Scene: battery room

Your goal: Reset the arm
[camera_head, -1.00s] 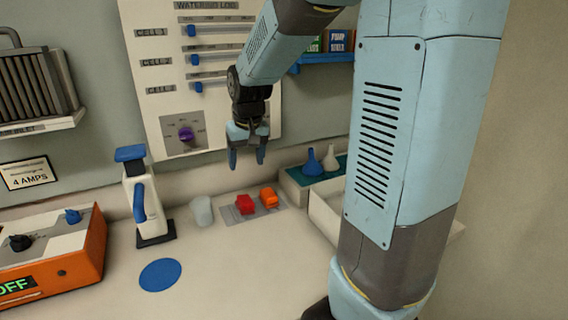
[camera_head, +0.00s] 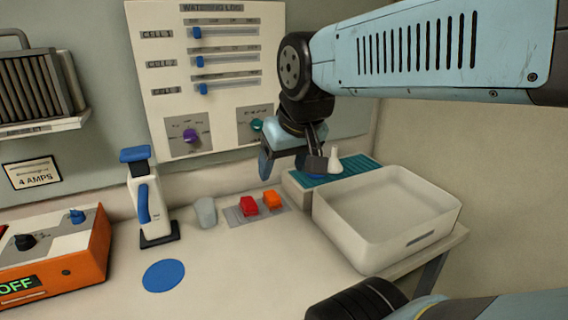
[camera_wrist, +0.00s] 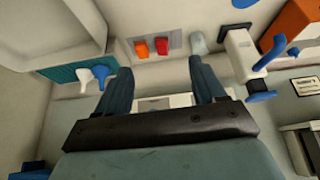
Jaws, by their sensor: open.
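My gripper (camera_head: 292,160) hangs above the back of the bench, in front of the wall panel. Its two fingers are spread apart with nothing between them. In the wrist view my gripper (camera_wrist: 160,78) also shows open, with the red and orange pieces beyond the fingertips. My arm reaches in from the upper right in the head view. My gripper partly covers the blue funnel and the teal mat (camera_head: 350,168) behind it.
A white tray (camera_head: 440,238) stands at the right bench edge. A red piece (camera_head: 249,206) and an orange piece (camera_head: 271,200) sit on a grey plate beside a cup (camera_head: 205,212). A white bottle with blue handle (camera_head: 148,205) stands left of them. The front bench near the blue disc (camera_head: 164,275) is clear.

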